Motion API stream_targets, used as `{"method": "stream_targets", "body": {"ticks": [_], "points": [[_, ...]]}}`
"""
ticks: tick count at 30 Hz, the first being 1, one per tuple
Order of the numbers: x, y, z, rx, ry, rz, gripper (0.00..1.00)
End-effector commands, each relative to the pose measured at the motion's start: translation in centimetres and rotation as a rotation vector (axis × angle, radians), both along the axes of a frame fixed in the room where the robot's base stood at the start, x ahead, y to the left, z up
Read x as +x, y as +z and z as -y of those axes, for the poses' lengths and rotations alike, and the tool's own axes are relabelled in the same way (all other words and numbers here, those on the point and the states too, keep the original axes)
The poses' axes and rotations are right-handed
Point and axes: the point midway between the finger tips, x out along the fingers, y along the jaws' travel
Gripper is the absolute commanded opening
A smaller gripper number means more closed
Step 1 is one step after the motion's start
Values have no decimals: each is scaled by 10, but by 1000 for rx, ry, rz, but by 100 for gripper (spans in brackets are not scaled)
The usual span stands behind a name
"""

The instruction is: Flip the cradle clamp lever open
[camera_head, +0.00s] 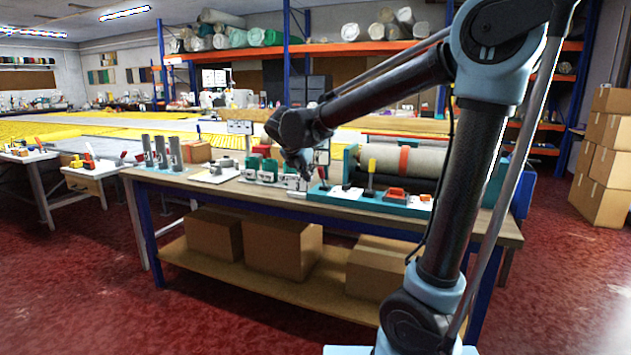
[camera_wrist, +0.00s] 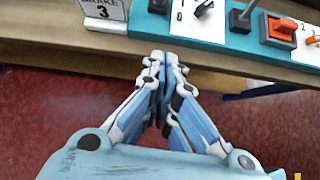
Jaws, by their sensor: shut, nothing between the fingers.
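A teal cradle (camera_head: 349,168) holds a beige roll (camera_head: 430,165) with a red band on the workbench. I cannot tell which one is the clamp lever. My gripper (camera_head: 306,178) is at the panel's left end, apart from the yellow-gripped lever. In the wrist view my gripper (camera_wrist: 160,58) is shut and empty, its tips close to the bench's front edge. A dark lever (camera_wrist: 243,14) shows beyond it on the panel.
An orange rocker switch (camera_wrist: 282,28) sits on the panel, right of the dark lever. A "BRAKE 3" sign (camera_wrist: 103,8) stands at left. Green-and-white fixtures (camera_head: 268,168) line the workbench (camera_head: 225,188); boxes (camera_head: 283,248) fill its lower shelf.

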Motion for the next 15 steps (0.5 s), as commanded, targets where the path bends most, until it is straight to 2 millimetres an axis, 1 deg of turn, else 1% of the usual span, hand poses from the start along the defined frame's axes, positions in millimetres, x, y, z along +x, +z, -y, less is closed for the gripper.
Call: {"method": "stream_targets", "body": {"ticks": [1, 4, 15], "points": [[2, 1, -8, -19, 26, 2, 0], [3, 2, -14, -40, 52, 3, 0], [5, 1, -14, -42, 54, 2, 0]]}}
